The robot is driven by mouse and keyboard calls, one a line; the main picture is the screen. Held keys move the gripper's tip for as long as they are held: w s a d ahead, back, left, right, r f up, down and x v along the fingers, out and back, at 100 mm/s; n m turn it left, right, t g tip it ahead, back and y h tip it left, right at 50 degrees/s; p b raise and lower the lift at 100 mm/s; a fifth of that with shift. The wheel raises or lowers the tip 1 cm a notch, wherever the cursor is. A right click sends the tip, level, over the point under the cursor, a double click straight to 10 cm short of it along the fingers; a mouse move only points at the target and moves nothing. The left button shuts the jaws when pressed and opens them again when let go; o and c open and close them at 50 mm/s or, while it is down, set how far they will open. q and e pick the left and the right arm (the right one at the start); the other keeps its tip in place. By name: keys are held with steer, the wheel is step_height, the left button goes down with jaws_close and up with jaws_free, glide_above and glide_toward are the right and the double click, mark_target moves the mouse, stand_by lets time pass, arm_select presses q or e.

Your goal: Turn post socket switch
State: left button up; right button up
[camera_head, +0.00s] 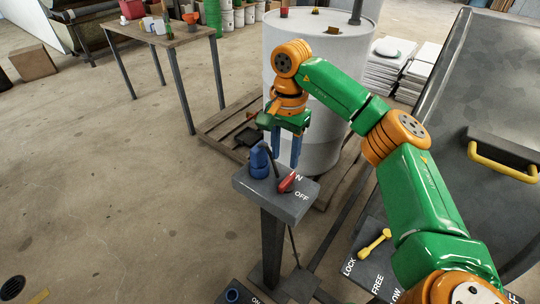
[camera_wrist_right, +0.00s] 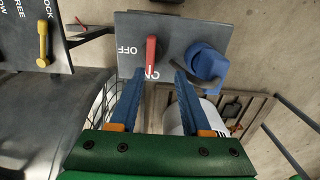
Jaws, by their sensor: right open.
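The post (camera_head: 272,235) carries a tilted grey top plate (camera_head: 250,187) with a red switch lever (camera_head: 287,182) and a blue socket (camera_head: 259,161). The plate is marked ON and OFF; ON is partly covered. My right gripper (camera_head: 286,158) is open, its blue fingers pointing down over the plate. In the right wrist view the red lever (camera_wrist_right: 151,52) stands just beyond the fingertips (camera_wrist_right: 160,70), in line with the gap between them, its lower end near the ON mark. The blue socket (camera_wrist_right: 207,64) is beside the right finger. Whether a finger touches the lever is unclear.
A white drum (camera_head: 315,60) on a wooden pallet (camera_head: 222,128) stands behind the post. A panel with a yellow lever (camera_head: 374,243) marked LOCK and FREE is at lower right, below a large grey body with a yellow handle (camera_head: 503,160).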

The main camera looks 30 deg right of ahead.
mark_target(287, 178)
steer(key=f, duration=0.1)
steer(key=s+f, duration=0.1)
steer(key=f, duration=0.1)
steer(key=s+f, duration=0.1)
steer(key=f, duration=0.1)
steer(key=shift+s+f+p, duration=0.2)
steer(key=shift+f+p, duration=0.05)
steer(key=shift+p, duration=0.05)
steer(key=shift+w+f, duration=0.2)
steer(key=shift+f, duration=0.1)
steer(key=shift+w, duration=0.2)
arm_select(q)
steer(key=shift+s+r, duration=0.35)
steer(key=shift+s, duration=0.45)
arm_select(e)
steer(key=shift+s, duration=0.1)
jaws_close()
